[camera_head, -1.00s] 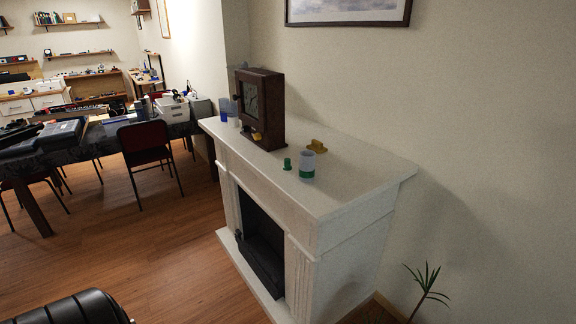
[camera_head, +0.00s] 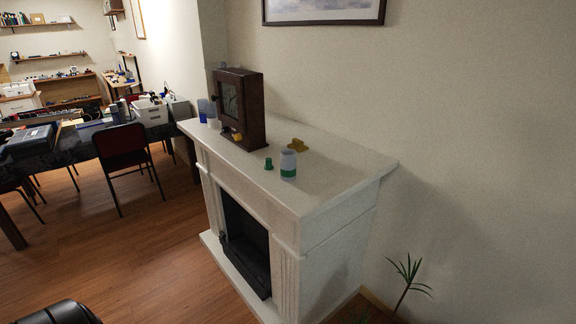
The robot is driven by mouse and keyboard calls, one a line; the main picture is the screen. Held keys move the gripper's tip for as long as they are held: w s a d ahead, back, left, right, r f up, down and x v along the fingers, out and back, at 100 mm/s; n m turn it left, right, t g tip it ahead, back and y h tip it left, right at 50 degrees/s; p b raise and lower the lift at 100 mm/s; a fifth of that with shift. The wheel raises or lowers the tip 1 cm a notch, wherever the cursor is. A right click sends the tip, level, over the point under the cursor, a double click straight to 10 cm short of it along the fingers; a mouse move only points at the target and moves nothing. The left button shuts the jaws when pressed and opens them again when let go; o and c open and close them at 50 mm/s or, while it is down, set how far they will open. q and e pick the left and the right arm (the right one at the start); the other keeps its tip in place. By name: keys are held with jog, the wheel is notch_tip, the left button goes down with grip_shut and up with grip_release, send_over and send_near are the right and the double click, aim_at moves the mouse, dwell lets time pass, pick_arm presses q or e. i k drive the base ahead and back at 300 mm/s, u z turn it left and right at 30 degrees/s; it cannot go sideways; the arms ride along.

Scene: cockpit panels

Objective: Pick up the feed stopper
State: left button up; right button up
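Nothing in view is clearly labelled as the feed stopper. A small green stopper-like piece (camera_head: 268,164) stands on the white mantelpiece (camera_head: 340,166). Close to its right is a whitish cylinder with a green band (camera_head: 288,165). A yellow-brown piece (camera_head: 298,144) lies behind them. A small yellow object (camera_head: 237,137) sits at the front of the dark wooden clock (camera_head: 252,105). Neither of my grippers is in view.
Blue and clear cups (camera_head: 207,111) stand left of the clock. The fireplace (camera_head: 243,240) stands against the wall, with a plant (camera_head: 408,274) at its right. The wooden floor (camera_head: 130,250) before the fireplace is open.

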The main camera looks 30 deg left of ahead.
aim_at(269, 167)
jog(key=k, duration=1.35)
jog(key=u, duration=0.4)
jog(key=i, duration=0.55)
jog(key=u, duration=0.5)
jog(key=i, duration=0.95)
jog(key=z, duration=0.35)
